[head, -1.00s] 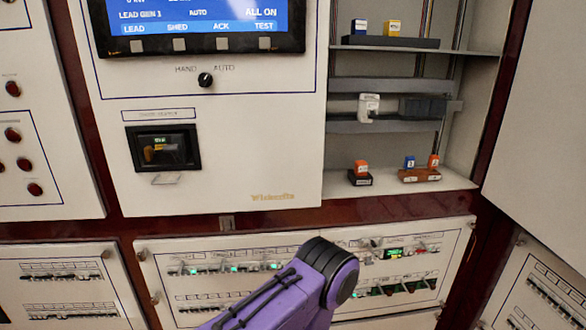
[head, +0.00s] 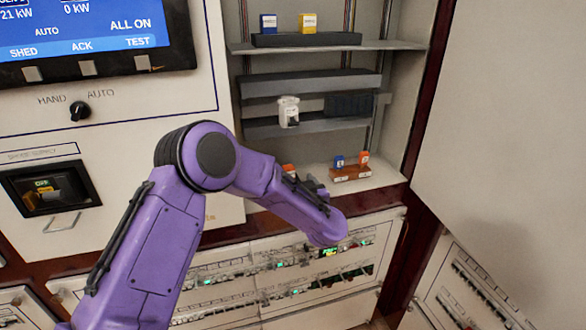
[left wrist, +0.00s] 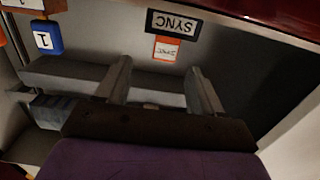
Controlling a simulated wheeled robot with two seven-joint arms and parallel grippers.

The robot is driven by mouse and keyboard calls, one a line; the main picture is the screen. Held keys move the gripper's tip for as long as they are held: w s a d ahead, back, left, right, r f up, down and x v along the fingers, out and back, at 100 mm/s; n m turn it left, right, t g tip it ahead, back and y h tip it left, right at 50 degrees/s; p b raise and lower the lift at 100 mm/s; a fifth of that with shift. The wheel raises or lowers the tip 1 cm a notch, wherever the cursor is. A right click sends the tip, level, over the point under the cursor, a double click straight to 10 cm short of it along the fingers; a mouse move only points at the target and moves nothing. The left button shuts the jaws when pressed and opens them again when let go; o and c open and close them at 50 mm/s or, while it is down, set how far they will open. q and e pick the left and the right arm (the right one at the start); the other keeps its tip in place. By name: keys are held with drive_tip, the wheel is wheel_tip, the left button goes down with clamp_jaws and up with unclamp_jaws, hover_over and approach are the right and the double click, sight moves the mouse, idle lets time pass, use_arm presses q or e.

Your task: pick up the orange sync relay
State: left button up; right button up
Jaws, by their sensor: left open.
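The orange sync relay (left wrist: 166,48) shows in the left wrist view, upside down, with a white label on its face. Nothing is held. In the head view only a small part of the relay (head: 289,169) shows above my purple left arm; the arm hides its base and my left gripper's jaws. My right gripper is not in view.
A brown holder (head: 351,174) with a blue relay (head: 339,161) and another orange relay (head: 363,158) stands to the right on the same shelf. A grey rail (head: 263,128) with a white device (head: 288,112) runs above. The cabinet's side wall bounds the right.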

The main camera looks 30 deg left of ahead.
sight(290, 173)
use_arm(q)
drive_tip(key=p+x, duration=0.1)
drive_tip(key=x, duration=0.4)
drive_tip(key=p+x, duration=0.1)
drive_tip(key=x, duration=0.2)
drive_tip(key=shift+s+a+f+p, duration=0.15)
drive_tip(key=shift+s+a+p, duration=0.15)
drive_tip(key=shift+w+a+f, duration=0.15)
drive_tip(key=c, duration=1.1)
